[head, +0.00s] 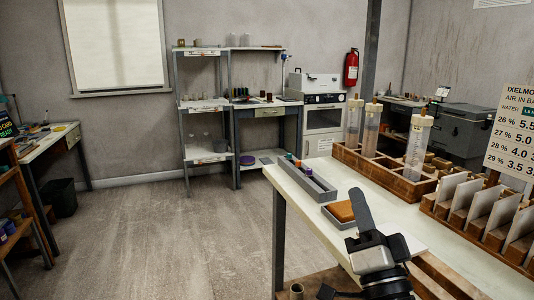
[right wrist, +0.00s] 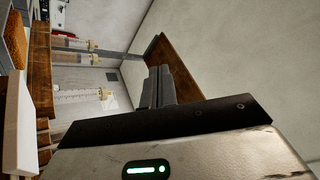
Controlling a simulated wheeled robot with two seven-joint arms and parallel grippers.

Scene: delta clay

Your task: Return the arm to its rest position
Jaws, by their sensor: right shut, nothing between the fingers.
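My right gripper (head: 361,208) is in the lower right of the head view, over the near edge of the white-topped table (head: 380,187). Its dark fingers are together and point up in the picture, with nothing between them. In the right wrist view the closed fingers (right wrist: 159,87) also show, empty, with a green light on the gripper body below. In the head view the fingers overlap the small grey tray with an orange-brown block (head: 341,211); I cannot tell how far apart they are. My left gripper is not in view.
A long grey tray (head: 322,192) with coloured items lies on the table. Behind it, a wooden rack (head: 405,188) holds clear cylinders (head: 417,145). A slotted wooden rack with white plates (head: 465,200) and a sign board (head: 510,135) stand right. The floor left of the table is clear.

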